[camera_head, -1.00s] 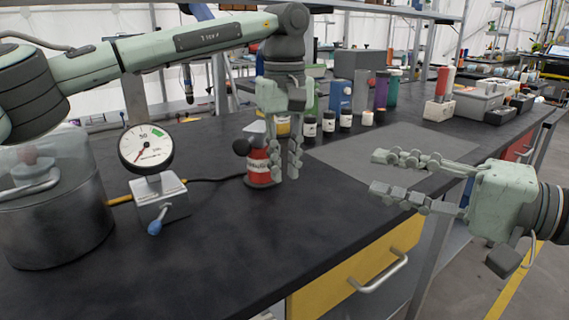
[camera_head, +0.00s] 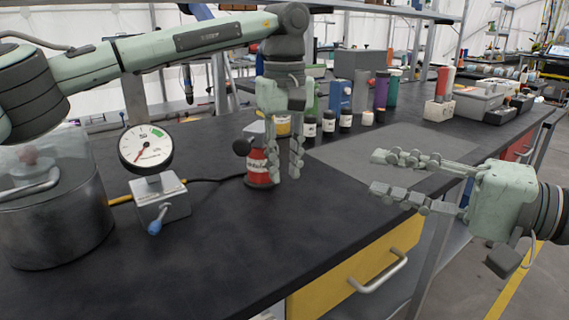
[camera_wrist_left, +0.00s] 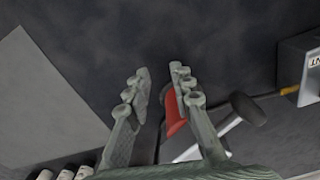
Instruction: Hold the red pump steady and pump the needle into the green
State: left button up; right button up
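The red pump (camera_head: 258,168) stands upright on the black bench, with a black ball-ended handle (camera_head: 242,146) pointing left. My left gripper (camera_head: 283,178) points down at its right side, fingers apart and partly in front of it. In the left wrist view the pump (camera_wrist_left: 173,112) shows beside and partly behind one finger of the open left gripper (camera_wrist_left: 158,80), not clearly between both. The gauge (camera_head: 146,150) stands left of the pump on a metal block; its needle is in the lower left, away from the green zone (camera_head: 158,133). My right gripper (camera_head: 380,172) is open and empty at the right.
A glass-topped metal chamber (camera_head: 50,215) stands at the far left. A dark hose (camera_head: 215,180) runs between gauge block and pump. The gauge block has a blue-tipped lever (camera_head: 155,227). Bottles (camera_head: 328,122) stand behind the left gripper. A grey mat (camera_head: 400,150) lies bare at the right.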

pick_arm(q)
notch_tip(320, 180, up, 12)
dwell(0.4)
dwell(0.5)
